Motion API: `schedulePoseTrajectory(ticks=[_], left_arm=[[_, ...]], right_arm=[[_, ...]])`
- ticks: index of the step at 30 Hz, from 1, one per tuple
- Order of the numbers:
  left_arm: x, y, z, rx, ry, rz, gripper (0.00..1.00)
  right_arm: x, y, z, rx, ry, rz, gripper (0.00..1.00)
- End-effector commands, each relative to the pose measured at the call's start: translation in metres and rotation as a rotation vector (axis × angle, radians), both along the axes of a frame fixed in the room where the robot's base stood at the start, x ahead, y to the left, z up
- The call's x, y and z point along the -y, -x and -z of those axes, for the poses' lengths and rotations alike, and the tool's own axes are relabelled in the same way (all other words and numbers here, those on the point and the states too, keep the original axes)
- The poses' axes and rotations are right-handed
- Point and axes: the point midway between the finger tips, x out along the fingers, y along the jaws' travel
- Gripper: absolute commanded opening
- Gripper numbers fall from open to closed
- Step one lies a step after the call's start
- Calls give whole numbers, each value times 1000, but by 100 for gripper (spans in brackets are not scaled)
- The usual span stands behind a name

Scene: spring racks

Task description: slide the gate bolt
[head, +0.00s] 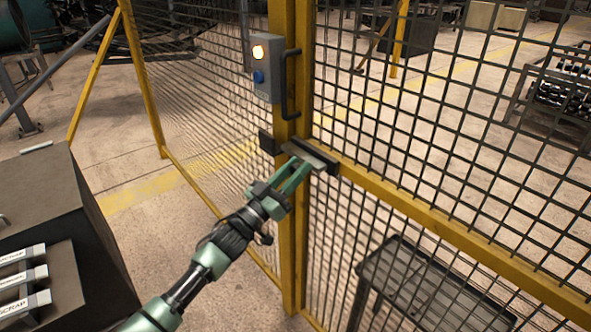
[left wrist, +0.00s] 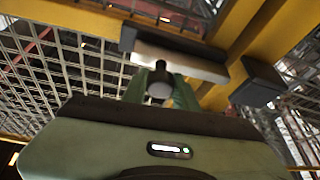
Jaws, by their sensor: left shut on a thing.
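The gate bolt (head: 313,156) is a pale metal bar in a dark guide (head: 325,163) on the yellow gate frame. It also shows in the left wrist view (left wrist: 190,65), beside the guide (left wrist: 127,40). A dark keeper block (head: 266,142) sits on the post to its left; it also shows in the wrist view (left wrist: 257,83). I cannot tell whether the bolt's end touches the keeper. My left gripper (head: 294,172) is shut on the bolt's round knob (left wrist: 159,89), its green fingers on either side. My right gripper is not in view.
A grey box (head: 267,67) with a lit yellow lamp and a blue button is on the post, beside a dark handle (head: 290,84). Mesh panels stand on both sides. A dark cabinet (head: 100,240) stands at left, and a dark cart (head: 420,280) is behind the mesh.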

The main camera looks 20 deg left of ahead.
Motion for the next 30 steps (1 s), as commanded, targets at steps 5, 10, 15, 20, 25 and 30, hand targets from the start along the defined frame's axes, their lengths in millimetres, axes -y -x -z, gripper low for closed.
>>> schedulePoseTrajectory(ticks=[5,10,15,20,25,30], left_arm=[[0,0,0,-1,-1,-1,0],[-3,-2,1,-1,-2,-1,0],[-24,-15,4,-1,-5,-2,0],[-37,-22,1,-2,-2,-1,0],[-37,-22,1,-2,0,-2,0],[-37,-22,1,-2,0,-2,50]], right_arm=[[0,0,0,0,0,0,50],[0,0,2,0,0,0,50],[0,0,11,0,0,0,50],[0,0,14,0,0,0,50],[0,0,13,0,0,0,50],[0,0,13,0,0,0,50]])
